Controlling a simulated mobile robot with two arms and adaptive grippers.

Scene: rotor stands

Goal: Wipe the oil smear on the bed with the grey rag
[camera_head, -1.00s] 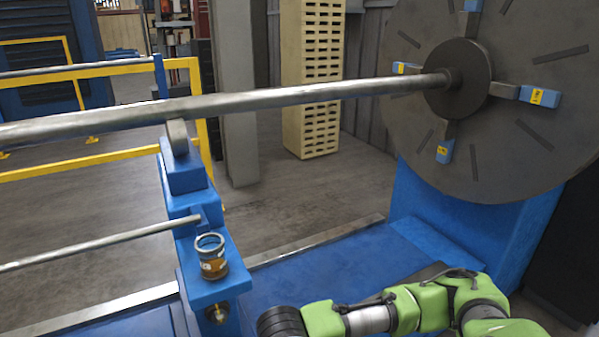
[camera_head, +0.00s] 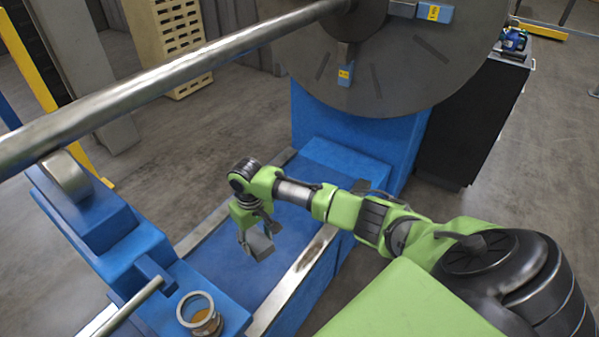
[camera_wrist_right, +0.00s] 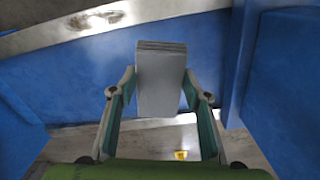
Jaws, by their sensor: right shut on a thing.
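The grey rag (camera_wrist_right: 161,78), a folded block, is held between the two fingers of my right gripper (camera_wrist_right: 158,95) in the right wrist view. In the head view my right gripper (camera_head: 250,232) hangs over the blue bed, with the rag (camera_head: 259,246) below it. The oil smear (camera_wrist_right: 100,19) is a brownish dark patch on a metal rail of the bed, at the upper left of the wrist view. It also shows on the near rail in the head view (camera_head: 314,249), right of the rag and apart from it. My left gripper is out of view.
A long steel shaft (camera_head: 180,85) runs above the bed to the big round faceplate (camera_head: 390,60). A black cabinet (camera_head: 475,125) stands behind, right of the faceplate.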

